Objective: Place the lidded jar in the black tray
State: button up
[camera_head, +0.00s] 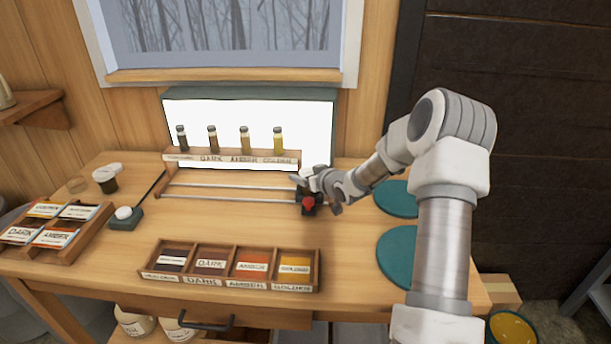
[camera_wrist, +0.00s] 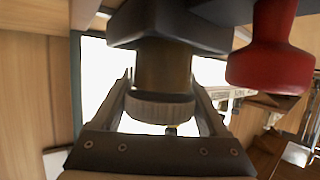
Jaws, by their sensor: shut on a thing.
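The lidded jar has a brown body (camera_wrist: 163,70) and a pale ribbed lid; it shows in the wrist view, which looks upside down. My gripper (camera_head: 306,178) is shut on the jar, one finger on each side near the lid. The black tray (camera_wrist: 170,22) is at the jar's base, with a red knob (camera_wrist: 272,50) beside it. I cannot tell whether the jar rests in the tray or hovers just over it. In the head view the tray (camera_head: 304,193) sits at the right end of two metal rails, and my gripper hides most of the jar.
A rack (camera_head: 232,157) with several syrup vials stands behind the rails, before a lit white panel (camera_head: 222,109). A four-slot label box (camera_head: 229,282) is in front. Teal discs (camera_head: 398,256) lie at right.

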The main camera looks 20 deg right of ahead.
jog(key=shift+r, duration=0.15)
jog(key=shift+f, duration=0.2)
jog(key=o, duration=1.5)
jog(key=shift+r, duration=0.2)
jog(key=shift+s+d+r, duration=0.1)
jog(key=shift+s, duration=0.15)
jog(key=v, duration=1.1)
jog(key=shift+s+p, duration=0.2)
jog(key=shift+p, duration=0.15)
